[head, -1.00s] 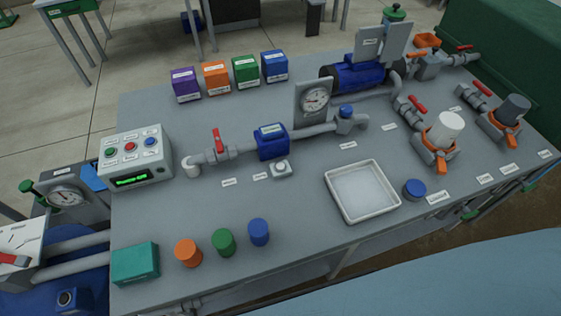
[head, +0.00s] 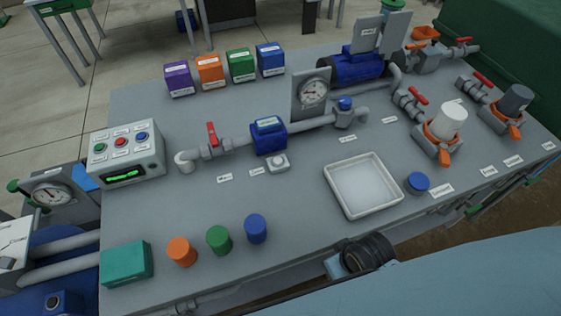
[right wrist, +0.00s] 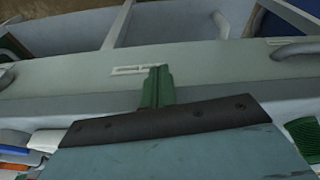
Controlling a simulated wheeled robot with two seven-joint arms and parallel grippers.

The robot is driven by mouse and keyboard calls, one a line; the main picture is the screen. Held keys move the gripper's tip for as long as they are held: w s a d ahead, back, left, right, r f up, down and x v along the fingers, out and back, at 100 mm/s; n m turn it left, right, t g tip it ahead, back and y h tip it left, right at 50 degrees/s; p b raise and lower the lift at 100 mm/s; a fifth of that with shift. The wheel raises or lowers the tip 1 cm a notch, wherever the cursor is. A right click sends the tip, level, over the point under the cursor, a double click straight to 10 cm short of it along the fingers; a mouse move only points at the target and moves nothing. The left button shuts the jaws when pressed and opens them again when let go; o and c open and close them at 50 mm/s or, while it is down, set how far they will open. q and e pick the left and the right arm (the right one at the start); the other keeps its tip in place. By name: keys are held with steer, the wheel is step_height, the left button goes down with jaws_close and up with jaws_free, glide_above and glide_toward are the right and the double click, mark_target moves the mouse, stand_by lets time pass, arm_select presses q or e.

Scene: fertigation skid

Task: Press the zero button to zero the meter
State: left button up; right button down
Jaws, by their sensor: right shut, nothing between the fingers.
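The blue meter (head: 269,136) sits in the grey pipe run at the middle of the bench in the head view. A small pale box with a round button (head: 279,163) stands on the bench just in front of it, with white labels to its left, too small to read. A control box (head: 127,157) at the left has green, red and blue buttons and a lit green display. My right gripper (right wrist: 158,85) shows in the right wrist view, its green fingers shut and empty. Its fingers are not visible in the head view. My left gripper is out of view.
A white tray (head: 391,204) and a blue cap (head: 418,182) lie to the right of the button. Orange, green and blue cylinders and a teal box (head: 127,264) stand along the front left.

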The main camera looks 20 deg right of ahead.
steer(key=w+a+r+n+t+y, duration=0.1)
steer(key=w+a+r+n, duration=0.2)
steer(key=w, duration=0.2)
steer(key=w+a+r+n+t+y, duration=0.1)
steer(key=w+a+r+n+y, duration=0.1)
steer(key=w, duration=0.4)
steer(key=w+a+r+n+t+y, duration=0.1)
steer(key=w+a+r+n, duration=0.3)
steer(key=w+a, duration=0.1)
steer(key=shift+w+r+y+b, duration=0.35)
steer(key=shift+w+r+y, duration=0.05)
steer(key=shift+w, duration=0.15)
steer(key=w+d+r+n, duration=0.2)
steer(key=w+r+n, duration=0.1)
steer(key=w, duration=0.3)
steer(key=w+d+r+n+t+y, duration=0.1)
steer(key=w+d+r+n, duration=0.1)
steer(key=w, duration=0.5)
step_height(320, 180, up, 2)
steer(key=shift+d+r+n, duration=0.25)
steer(key=shift+d+n, duration=0.15)
steer(key=shift+n, duration=0.5)
steer(key=shift+w, duration=0.1)
steer(key=shift+b, duration=0.3)
